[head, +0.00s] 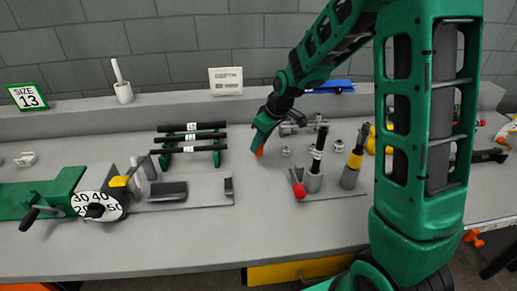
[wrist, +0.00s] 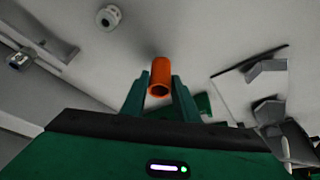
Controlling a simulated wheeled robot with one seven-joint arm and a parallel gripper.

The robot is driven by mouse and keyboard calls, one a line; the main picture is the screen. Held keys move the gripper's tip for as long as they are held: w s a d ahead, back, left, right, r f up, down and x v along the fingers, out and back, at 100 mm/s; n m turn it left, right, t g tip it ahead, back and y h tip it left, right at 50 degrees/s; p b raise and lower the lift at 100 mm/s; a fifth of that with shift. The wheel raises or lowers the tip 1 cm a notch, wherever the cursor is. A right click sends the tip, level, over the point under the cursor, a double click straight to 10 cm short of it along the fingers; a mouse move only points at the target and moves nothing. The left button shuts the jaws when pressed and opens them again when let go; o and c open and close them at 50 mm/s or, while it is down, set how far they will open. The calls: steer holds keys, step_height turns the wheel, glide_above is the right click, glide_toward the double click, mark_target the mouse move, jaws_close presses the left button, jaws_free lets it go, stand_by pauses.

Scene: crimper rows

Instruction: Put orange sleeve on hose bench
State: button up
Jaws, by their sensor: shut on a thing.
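My gripper (head: 262,138) is shut on a small orange sleeve (head: 259,151) near the middle of the grey hose bench (head: 235,250). In the wrist view, the sleeve (wrist: 160,72) is a short hollow tube held between the two green fingertips, its open end facing the camera. I cannot tell whether its lower end touches the bench top.
A rack of black hoses (head: 190,138) stands left of my gripper. A green crimper with a numbered dial (head: 98,205) is at far left. A board with upright tools and a red knob (head: 300,190) is to the right. Bare bench lies in front.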

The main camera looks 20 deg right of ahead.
step_height(320, 180, down, 3)
steer(key=shift+r, duration=0.2)
steer(key=o, duration=1)
steer(key=shift+r, duration=0.15)
steer(key=v, duration=1.1)
steer(key=shift+s+d+r, duration=0.15)
steer(key=shift+s+r, duration=0.05)
steer(key=shift+r, duration=0.15)
